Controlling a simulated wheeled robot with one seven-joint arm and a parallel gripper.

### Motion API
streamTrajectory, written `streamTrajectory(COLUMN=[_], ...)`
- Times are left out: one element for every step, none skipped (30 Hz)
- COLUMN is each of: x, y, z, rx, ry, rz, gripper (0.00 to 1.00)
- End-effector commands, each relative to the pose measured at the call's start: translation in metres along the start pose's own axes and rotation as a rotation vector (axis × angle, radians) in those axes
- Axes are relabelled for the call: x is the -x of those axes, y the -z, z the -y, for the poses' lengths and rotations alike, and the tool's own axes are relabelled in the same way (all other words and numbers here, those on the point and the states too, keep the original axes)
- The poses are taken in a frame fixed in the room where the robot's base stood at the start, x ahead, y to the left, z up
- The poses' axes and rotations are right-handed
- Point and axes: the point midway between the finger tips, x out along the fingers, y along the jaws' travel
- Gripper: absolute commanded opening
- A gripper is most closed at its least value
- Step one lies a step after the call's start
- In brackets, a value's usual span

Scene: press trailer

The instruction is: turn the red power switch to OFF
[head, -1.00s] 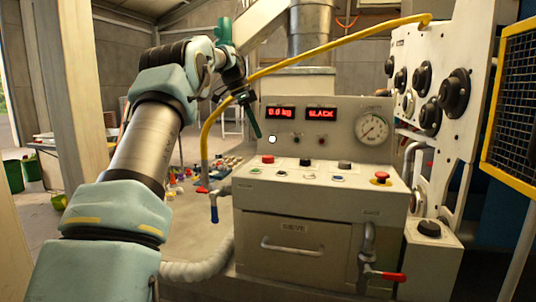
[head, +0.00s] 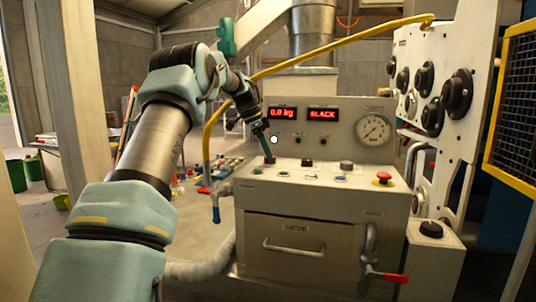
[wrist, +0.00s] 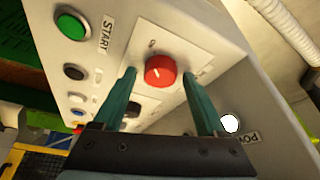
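The red power switch (wrist: 160,71) is a round red knob with a short white mark, on a pale plate with lettering too small to read. My gripper (wrist: 158,76) is open, with one green finger on each side of the knob. Whether the fingers touch the knob I cannot tell. In the head view my gripper (head: 269,158) points down at the left end of the console's sloped panel and hides the knob. A white lamp (head: 274,140) is lit on the upright face; in the wrist view the lamp (wrist: 230,123) sits by a partly hidden label.
A green START button (wrist: 71,25) and dark buttons sit beside the switch. A red mushroom button (head: 383,177) is at the panel's right. Displays read 0.0 kg (head: 283,113) and BLACK (head: 323,114). A yellow hose (head: 340,48) arches over the console (head: 345,135).

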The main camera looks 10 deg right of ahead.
Motion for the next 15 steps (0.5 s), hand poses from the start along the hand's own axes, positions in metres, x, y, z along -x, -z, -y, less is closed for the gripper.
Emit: streamTrajectory(x=[0.0001,0.0001,0.0002,0.0002,0.0002,0.0002,0.0002,0.0002,0.0003,0.0003,0.0003,0.0003,0.0003,0.0003,0.0003], y=[0.0,0.0,0.0001,0.0001,0.0001,0.0001,0.0001,0.0001,0.0001,0.0001,0.0001,0.0001,0.0001,0.0001,0.0001], z=[0.0,0.0,0.0,0.0,0.0,0.0,0.0,0.0,0.0,0.0,0.0,-0.0001,-0.0001,-0.0001,-0.0001], rx=[0.0,0.0,0.0,0.0,0.0,0.0,0.0,0.0,0.0,0.0,0.0,0.0,0.0,0.0,0.0], ry=[0.0,0.0,0.0,0.0,0.0,0.0,0.0,0.0,0.0,0.0,0.0,0.0,0.0,0.0,0.0], rz=[0.0,0.0,0.0,0.0,0.0,0.0,0.0,0.0,0.0,0.0,0.0,0.0,0.0,0.0,0.0], gripper=[0.68,0.64,0.6,0.56,0.53,0.48,0.45,0.42,0.37,0.34,0.3,0.26,0.23,0.19,0.15])
